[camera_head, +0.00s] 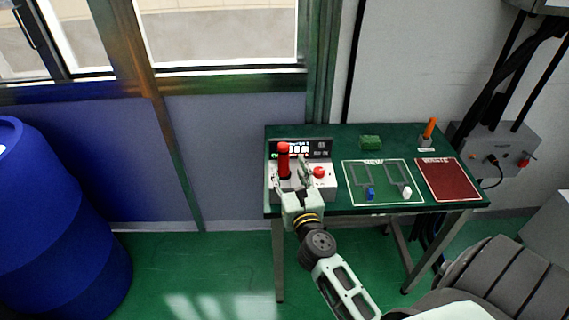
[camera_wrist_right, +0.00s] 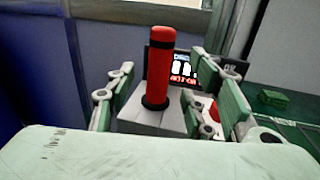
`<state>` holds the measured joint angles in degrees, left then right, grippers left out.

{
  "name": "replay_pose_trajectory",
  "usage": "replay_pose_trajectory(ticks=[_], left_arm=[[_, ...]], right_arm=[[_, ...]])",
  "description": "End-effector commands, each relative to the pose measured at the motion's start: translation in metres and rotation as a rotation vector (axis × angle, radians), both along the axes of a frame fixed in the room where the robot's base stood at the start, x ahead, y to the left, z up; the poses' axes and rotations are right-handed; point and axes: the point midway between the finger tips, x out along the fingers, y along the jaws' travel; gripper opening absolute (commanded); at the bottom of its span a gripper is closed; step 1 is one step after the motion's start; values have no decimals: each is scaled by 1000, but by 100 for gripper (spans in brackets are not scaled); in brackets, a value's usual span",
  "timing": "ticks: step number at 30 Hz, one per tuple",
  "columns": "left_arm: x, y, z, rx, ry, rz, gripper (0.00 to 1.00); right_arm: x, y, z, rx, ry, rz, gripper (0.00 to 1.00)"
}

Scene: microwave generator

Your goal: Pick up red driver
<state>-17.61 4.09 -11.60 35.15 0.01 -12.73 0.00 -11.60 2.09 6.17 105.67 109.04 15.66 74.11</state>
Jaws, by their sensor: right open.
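The red driver (camera_head: 284,160) stands upright on the light grey control box at the left end of the green table. In the right wrist view the red driver (camera_wrist_right: 160,68) rises from a dark ring on the box, between my spread fingers and beyond them. My right gripper (camera_head: 296,178) is in front of the box, close to the driver. In the right wrist view my right gripper (camera_wrist_right: 165,95) is open, with nothing held. My left gripper is in neither view.
The control box (camera_head: 325,186) has a lit display and a red button (camera_head: 319,172). On the green table (camera_head: 350,140) are a green block (camera_head: 370,142), an orange-handled tool (camera_head: 430,128), a blue piece (camera_head: 370,194), a white piece (camera_head: 407,192) and a red mat (camera_head: 448,180). A blue barrel (camera_head: 60,220) stands left.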

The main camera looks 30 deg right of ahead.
Motion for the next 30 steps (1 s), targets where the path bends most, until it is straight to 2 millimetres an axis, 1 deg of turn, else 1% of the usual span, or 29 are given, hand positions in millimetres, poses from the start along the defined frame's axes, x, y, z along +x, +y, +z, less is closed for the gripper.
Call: replay_pose_trajectory(ticks=[1,5,9,12,15,22,30], left_arm=[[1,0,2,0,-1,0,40],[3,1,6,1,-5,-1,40],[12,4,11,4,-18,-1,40],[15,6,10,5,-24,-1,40],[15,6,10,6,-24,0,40],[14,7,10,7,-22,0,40],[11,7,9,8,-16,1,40]], right_arm=[[6,-2,2,-2,-2,0,48],[20,-8,4,-4,0,0,48],[40,-18,6,-8,0,0,48],[52,-22,4,-7,1,2,48],[58,-24,3,-7,1,2,48],[58,-24,3,-7,2,2,48],[58,-24,3,-8,3,2,24]])
